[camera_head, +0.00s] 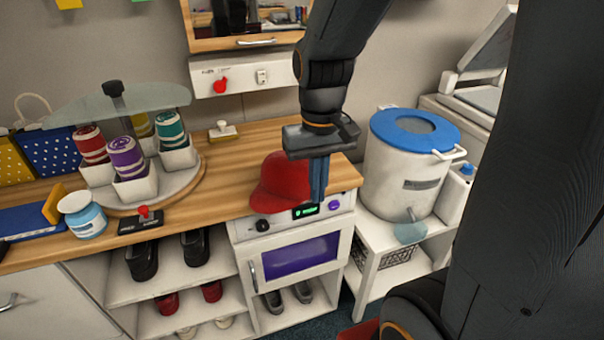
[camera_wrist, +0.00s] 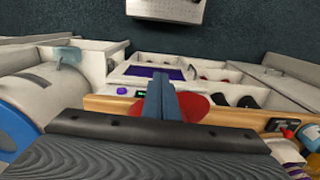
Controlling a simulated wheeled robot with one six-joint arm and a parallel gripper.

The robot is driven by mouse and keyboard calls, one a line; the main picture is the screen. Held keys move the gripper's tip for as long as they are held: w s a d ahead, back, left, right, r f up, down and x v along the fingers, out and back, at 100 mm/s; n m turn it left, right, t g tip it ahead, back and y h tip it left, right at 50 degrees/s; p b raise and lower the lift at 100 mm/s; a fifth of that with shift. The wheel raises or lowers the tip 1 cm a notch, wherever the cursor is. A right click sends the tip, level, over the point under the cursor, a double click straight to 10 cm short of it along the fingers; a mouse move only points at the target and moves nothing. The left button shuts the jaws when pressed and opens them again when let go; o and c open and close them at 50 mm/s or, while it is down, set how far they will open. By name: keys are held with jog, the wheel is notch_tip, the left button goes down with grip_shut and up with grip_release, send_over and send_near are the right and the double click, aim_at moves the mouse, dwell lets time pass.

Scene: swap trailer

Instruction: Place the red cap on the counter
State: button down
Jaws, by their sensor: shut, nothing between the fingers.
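The red cap (camera_head: 282,180) sits on the wooden counter (camera_head: 235,158), near its front right edge above the small oven. My gripper (camera_head: 319,180) points down just right of the cap in the head view, its blue fingers together and empty. I cannot tell whether the fingers touch the cap. In the wrist view the cap (camera_wrist: 194,106) shows partly behind the shut fingers (camera_wrist: 161,95), which hide some of it.
A round rack with colored cups (camera_head: 126,157) stands on the left of the counter. A white bucket with a blue lid (camera_head: 409,165) stands to the right. Shoes fill shelves below. Bare counter lies behind the cap.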

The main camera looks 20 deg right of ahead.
aim_at(303, 189)
notch_tip(303, 189, up, 5)
jog(key=w+a+p, duration=0.1)
jog(key=w+p, duration=0.1)
jog(key=p, duration=0.1)
jog(key=w+f, duration=0.1)
jog(key=f, duration=0.2)
jog(key=w+f+p, duration=0.1)
jog(key=f, duration=0.2)
jog(key=w+f, duration=0.1)
jog(key=f, duration=0.2)
jog(key=shift+f+p, duration=0.35)
jog(key=shift+p, duration=0.05)
jog(key=shift+w, duration=0.5)
